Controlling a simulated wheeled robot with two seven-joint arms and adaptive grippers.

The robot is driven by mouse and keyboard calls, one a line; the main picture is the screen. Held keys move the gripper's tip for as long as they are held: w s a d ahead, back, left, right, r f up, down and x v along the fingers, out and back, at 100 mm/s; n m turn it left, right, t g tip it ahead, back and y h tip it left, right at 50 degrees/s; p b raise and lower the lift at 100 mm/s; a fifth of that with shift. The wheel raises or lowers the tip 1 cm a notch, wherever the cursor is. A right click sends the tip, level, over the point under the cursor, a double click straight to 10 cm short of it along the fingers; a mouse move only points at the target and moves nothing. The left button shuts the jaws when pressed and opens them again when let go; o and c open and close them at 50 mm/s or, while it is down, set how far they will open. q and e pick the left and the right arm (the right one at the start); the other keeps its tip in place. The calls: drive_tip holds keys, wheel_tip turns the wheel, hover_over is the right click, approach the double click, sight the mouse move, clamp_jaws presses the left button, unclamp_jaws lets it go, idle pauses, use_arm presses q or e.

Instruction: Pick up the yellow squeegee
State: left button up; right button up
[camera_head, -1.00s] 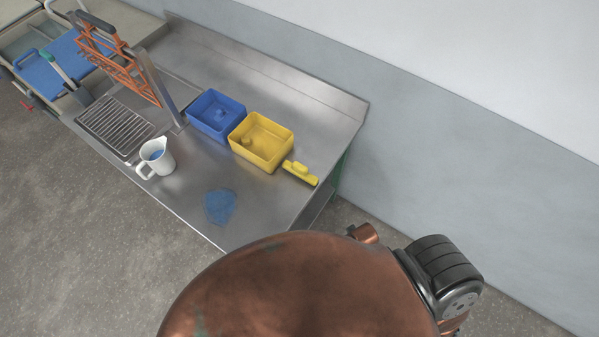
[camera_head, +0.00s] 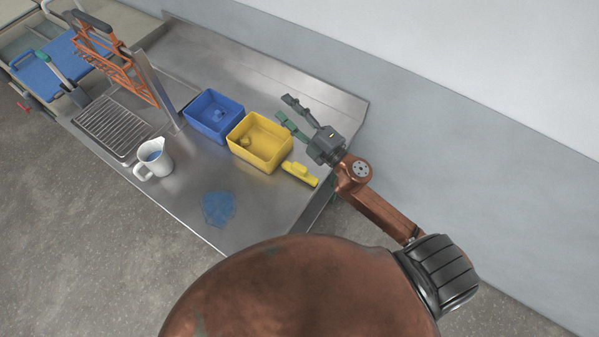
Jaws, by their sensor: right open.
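The yellow squeegee (camera_head: 300,173) lies on the steel counter (camera_head: 265,205) near its right end, close beside the yellow bin. My right gripper (camera_head: 286,108) is open and empty. It is up and to the right of the yellow bin, beyond the squeegee in the picture, and its fingers point to the upper left. It does not touch the squeegee. My left gripper is out of view.
A yellow bin (camera_head: 234,148) and a blue bin (camera_head: 193,122) stand side by side on the counter. A white jug (camera_head: 165,164), a blue cloth (camera_head: 218,209), an orange rack (camera_head: 130,75) and a drain grate (camera_head: 110,125) are further left. A wall rises behind.

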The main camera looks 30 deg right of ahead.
drive_tip(key=s+a+r+n+g+y, duration=0.3)
drive_tip(key=a+n+y, duration=0.3)
drive_tip(key=a+n, duration=0.2)
drive_tip(key=s+a+f+n+g+y, duration=0.1)
drive_tip(key=s+a+n+g+y, duration=0.15)
drive_tip(key=a+n+g, duration=0.25)
drive_tip(key=n+g+h, duration=0.7)
drive_tip(key=n+h, duration=0.3)
drive_tip(key=h, duration=0.3)
hover_over(302, 167)
drive_tip(key=s, duration=0.2)
drive_tip(key=f, duration=2)
drive_tip(key=shift+w+f, duration=0.25)
drive_tip(key=shift+f, duration=0.1)
drive_tip(key=shift+w+d+f, duration=0.15)
drive_tip(key=shift+w+f, duration=0.05)
drive_tip(key=shift+f, duration=0.4)
drive_tip(key=shift+w+d+f, duration=0.1)
drive_tip(key=shift+w+f, duration=0.1)
drive_tip(key=shift+f, duration=0.35)
drive_tip(key=shift+s+x, duration=0.15)
drive_tip(key=shift+x, duration=1.25)
drive_tip(key=shift+s+x, duration=0.15)
drive_tip(key=shift+x, duration=1.25)
